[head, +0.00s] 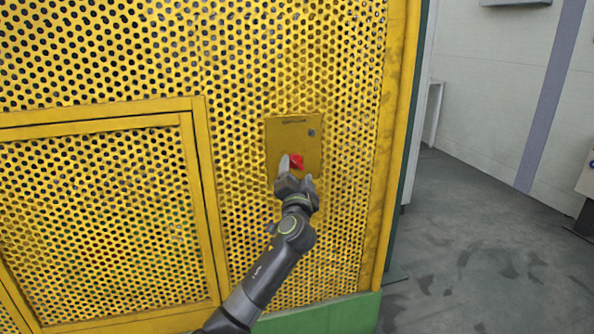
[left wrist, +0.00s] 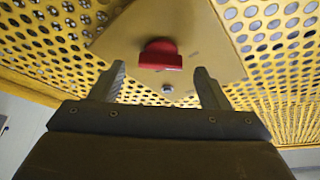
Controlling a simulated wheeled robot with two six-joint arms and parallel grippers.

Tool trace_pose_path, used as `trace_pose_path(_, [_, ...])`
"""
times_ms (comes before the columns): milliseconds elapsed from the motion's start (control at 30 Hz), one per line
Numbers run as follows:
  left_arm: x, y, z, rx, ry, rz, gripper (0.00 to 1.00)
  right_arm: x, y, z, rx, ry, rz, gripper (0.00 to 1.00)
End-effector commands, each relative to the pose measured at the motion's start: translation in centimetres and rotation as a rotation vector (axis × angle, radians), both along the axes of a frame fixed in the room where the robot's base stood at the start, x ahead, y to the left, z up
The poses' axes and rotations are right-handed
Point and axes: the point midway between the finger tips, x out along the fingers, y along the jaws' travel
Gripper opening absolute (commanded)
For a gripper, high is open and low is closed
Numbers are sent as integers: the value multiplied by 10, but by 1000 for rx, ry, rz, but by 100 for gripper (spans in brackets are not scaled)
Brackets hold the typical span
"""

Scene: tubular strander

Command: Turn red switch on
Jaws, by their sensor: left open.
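The red switch (head: 297,161) is a small red knob on a yellow plate (head: 309,141) fixed to the perforated yellow guard. My left gripper (head: 297,170) is in front of the plate, just below the switch, with its fingers apart. In the left wrist view the red switch (left wrist: 160,54) stands ahead of and between the two open fingertips (left wrist: 160,80), with nothing held. I cannot tell whether a finger touches the switch. My right gripper is not in view.
A small round grey fitting (head: 311,132) is on the plate's upper right. A framed yellow mesh panel (head: 100,215) is at the left. A green base (head: 335,315) runs along the bottom of the guard. Open grey floor (head: 480,260) lies to the right.

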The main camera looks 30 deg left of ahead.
Motion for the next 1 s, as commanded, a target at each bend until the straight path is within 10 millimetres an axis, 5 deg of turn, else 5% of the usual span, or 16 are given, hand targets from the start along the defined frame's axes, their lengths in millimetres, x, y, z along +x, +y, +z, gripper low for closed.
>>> trace_pose_path(533, [15, 10, 5, 0, 0, 0, 70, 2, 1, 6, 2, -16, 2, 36])
trace_pose_path(867, [15, 10, 5, 0, 0, 0, 26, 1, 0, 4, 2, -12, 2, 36])
trace_pose_path(1000, [15, 10, 5, 1, 1, 0, 25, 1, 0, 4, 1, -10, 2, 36])
